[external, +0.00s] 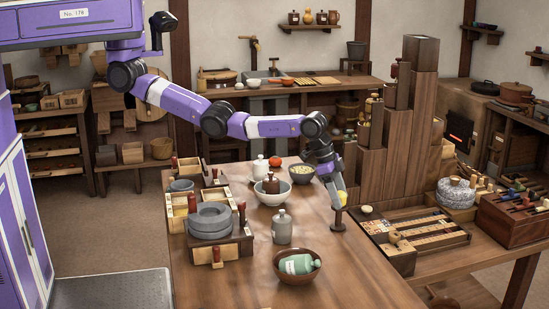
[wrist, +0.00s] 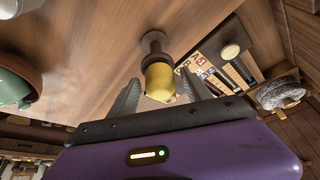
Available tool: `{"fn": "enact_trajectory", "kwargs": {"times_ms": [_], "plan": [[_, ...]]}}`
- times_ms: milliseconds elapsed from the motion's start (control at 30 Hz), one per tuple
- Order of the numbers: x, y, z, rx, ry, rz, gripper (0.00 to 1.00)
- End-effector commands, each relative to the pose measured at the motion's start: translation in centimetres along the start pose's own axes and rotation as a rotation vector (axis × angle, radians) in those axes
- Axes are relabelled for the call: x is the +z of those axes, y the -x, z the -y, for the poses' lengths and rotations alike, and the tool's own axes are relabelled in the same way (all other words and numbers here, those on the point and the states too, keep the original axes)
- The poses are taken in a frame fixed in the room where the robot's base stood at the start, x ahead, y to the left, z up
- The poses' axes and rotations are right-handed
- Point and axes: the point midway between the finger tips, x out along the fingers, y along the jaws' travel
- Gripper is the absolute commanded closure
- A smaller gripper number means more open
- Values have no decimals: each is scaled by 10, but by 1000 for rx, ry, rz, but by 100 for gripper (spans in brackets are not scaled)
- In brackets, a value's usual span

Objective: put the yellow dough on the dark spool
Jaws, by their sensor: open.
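The yellow dough (wrist: 159,82) is a small rounded yellow piece. It appears to sit on the upper end of the dark spool (wrist: 152,43), in line with it and touching it. In the external view the dark spool (external: 337,221) stands upright near the right edge of the wooden table, and the yellow dough (external: 343,198) shows just above it, partly hidden by my gripper. My gripper (wrist: 161,86) is open, with one finger on each side of the dough and a visible gap to each. In the external view my gripper (external: 338,190) reaches down from above.
A tall stepped wooden stand (external: 398,150) and a game box (external: 415,228) are close on the right.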

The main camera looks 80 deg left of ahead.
Motion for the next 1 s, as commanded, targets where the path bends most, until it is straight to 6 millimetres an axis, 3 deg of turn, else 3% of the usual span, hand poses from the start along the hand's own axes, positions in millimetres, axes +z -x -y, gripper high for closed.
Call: {"fn": "enact_trajectory", "kwargs": {"times_ms": [267, 633, 800, 1000], "plan": [[-2, 34, 0, 1, 0, -5, 43], [-1, 101, 0, 1, -1, -4, 43], [-1, 116, 0, 1, 0, -2, 43], [0, 120, 0, 0, 0, 0, 43]]}}
